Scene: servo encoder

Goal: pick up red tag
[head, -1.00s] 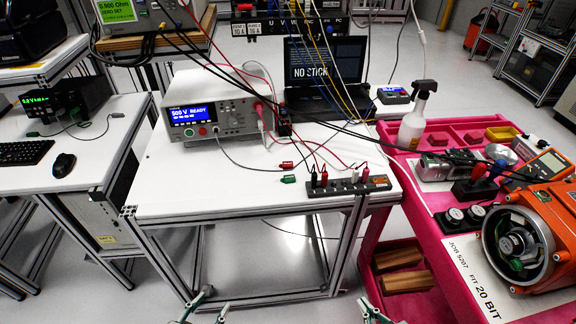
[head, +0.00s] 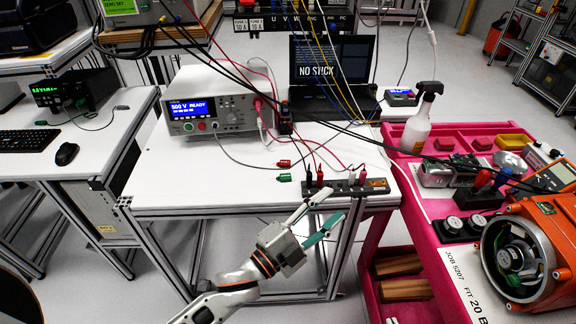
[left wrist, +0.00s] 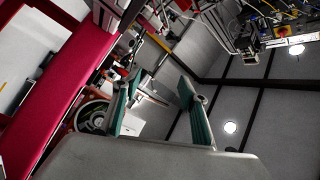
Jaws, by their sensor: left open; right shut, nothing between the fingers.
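The red tag (head: 284,163) lies flat on the white bench top, near its front right part. A green tag (head: 285,178) lies just in front of it. My left gripper (head: 334,203) is open and empty at the bench's front edge, its fingers pointing up and right, to the right of the red tag and apart from it. In the left wrist view the open teal fingers (left wrist: 160,98) have nothing between them, and I cannot make out the red tag there. Only a sliver of my right gripper (head: 392,321) shows at the bottom edge of the head view.
A black terminal strip (head: 345,188) with plugged leads lies right of the tags. A tester (head: 210,103) stands behind, with cables draped over the bench. A laptop (head: 327,75) is at the back. A pink cart (head: 420,215) stands at right. The bench's left part is clear.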

